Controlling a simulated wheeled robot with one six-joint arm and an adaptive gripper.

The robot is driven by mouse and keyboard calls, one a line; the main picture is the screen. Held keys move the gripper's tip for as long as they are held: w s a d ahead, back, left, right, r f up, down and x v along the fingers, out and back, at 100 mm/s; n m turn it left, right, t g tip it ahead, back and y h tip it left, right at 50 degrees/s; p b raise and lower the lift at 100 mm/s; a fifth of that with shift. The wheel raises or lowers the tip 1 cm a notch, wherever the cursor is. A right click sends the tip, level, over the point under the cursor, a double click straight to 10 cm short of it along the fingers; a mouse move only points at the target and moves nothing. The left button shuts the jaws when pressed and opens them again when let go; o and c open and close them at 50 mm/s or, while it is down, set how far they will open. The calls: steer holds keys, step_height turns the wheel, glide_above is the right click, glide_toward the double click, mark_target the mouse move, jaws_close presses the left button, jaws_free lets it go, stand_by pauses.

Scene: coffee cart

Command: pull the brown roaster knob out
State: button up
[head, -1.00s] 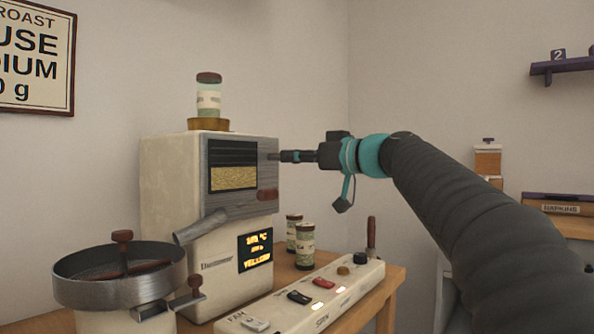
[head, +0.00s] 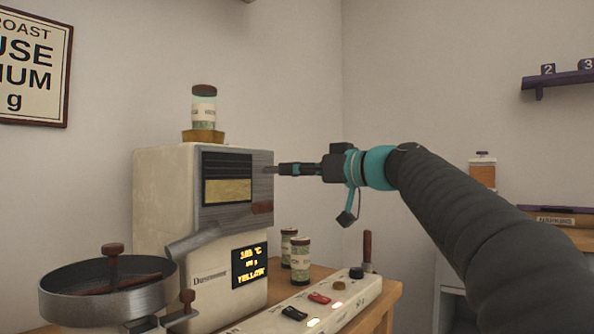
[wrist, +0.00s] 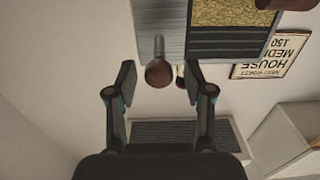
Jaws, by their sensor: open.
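The cream roaster (head: 160,205) has a grey metal front with a bean window. The brown roaster knob (head: 262,207) sticks out at the front's right side, below my gripper (head: 269,169) in the head view. In the wrist view, which is upside down, the round brown knob (wrist: 159,72) lies between and beyond the two open fingers (wrist: 160,88). The fingers are apart and empty, and no contact with the knob shows. How far the knob is from the fingertips is hard to tell.
A jar (head: 204,108) stands on top of the roaster. The round cooling pan (head: 108,290) is at the lower left. A second brown part (wrist: 270,4) shows at the wrist view's top edge.

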steer(key=v, duration=1.1)
steer(key=shift+s+d, duration=0.2)
steer(key=d+f+m+g+h, duration=0.1)
steer(key=d+f+m+h, duration=0.2)
steer(key=f, duration=0.5)
steer(key=s+d+f+m+h+p, duration=0.15)
steer(key=f+m, duration=0.25)
steer(key=f, duration=0.4)
steer(key=d+f+m+g+h, duration=0.1)
steer(key=f+m+h, duration=0.3)
steer(key=f, duration=0.3)
steer(key=s+d+f+m+g+h+p, duration=0.1)
steer(key=s+d+f+h+p, duration=0.1)
steer(key=s+f, duration=0.5)
steer(key=s+d+f+m+g+h+p, duration=0.1)
steer(key=s+d+f+h+p, duration=0.15)
steer(key=s+f, duration=0.45)
steer(key=s+n+h+p, duration=0.1)
steer(key=s+h+p, duration=0.1)
steer(key=s, duration=0.8)
steer(key=shift+s+f+n+p, duration=0.2)
steer(key=shift+s+n+p, duration=0.1)
steer(key=shift+p, duration=0.2)
